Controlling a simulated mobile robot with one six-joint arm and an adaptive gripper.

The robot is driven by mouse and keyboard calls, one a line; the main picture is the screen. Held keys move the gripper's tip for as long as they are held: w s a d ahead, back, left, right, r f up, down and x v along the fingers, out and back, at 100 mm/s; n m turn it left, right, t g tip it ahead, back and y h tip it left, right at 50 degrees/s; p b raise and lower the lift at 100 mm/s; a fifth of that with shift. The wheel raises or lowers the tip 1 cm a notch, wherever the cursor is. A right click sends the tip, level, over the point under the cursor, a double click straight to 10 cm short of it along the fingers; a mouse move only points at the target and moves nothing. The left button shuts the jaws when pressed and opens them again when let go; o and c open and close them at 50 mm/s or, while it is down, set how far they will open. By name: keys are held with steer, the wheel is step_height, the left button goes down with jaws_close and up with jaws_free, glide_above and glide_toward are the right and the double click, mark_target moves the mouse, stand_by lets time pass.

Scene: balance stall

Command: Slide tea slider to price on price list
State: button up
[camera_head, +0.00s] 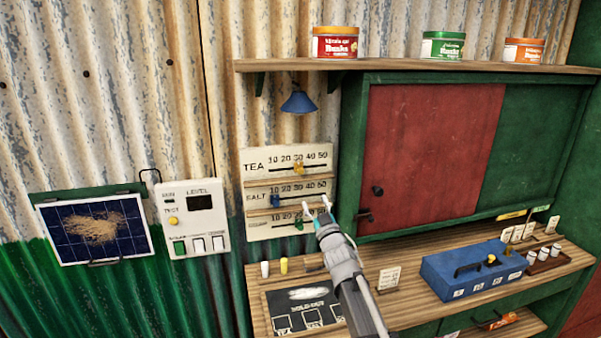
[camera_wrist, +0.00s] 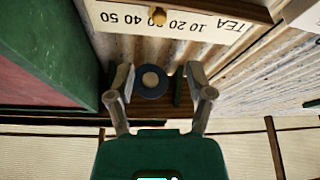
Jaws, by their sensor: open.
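The white price board (camera_head: 250,158) hangs on the corrugated wall with rows for TEA, SALT and a third label I cannot read. The yellow tea slider (camera_head: 298,168) sits on the top row, near 30. It also shows as a yellow knob (camera_wrist: 158,16) in the wrist view, where the board appears upside down. My gripper (camera_head: 317,206) is open and empty, in front of the lower rows and below the tea slider in the head view. In the wrist view my gripper (camera_wrist: 157,80) has its fingers apart, with the tea slider beyond the fingertips. No separate price list is readable.
A blue salt slider (camera_head: 275,201) and a green slider (camera_head: 299,225) are on the lower rows. A blue lamp (camera_head: 298,102) hangs above the board. A green cabinet (camera_head: 480,150) stands close on the right. The counter holds a chalkboard (camera_head: 283,322), a small card (camera_head: 389,278) and a blue box (camera_head: 440,278).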

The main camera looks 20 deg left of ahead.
mark_target(301, 173)
steer(key=p+x, duration=0.5)
steer(key=x, duration=0.8)
steer(key=shift+w+a+r, duration=0.15)
steer(key=shift+w+a, duration=0.1)
jaws_close()
stand_by(0.4)
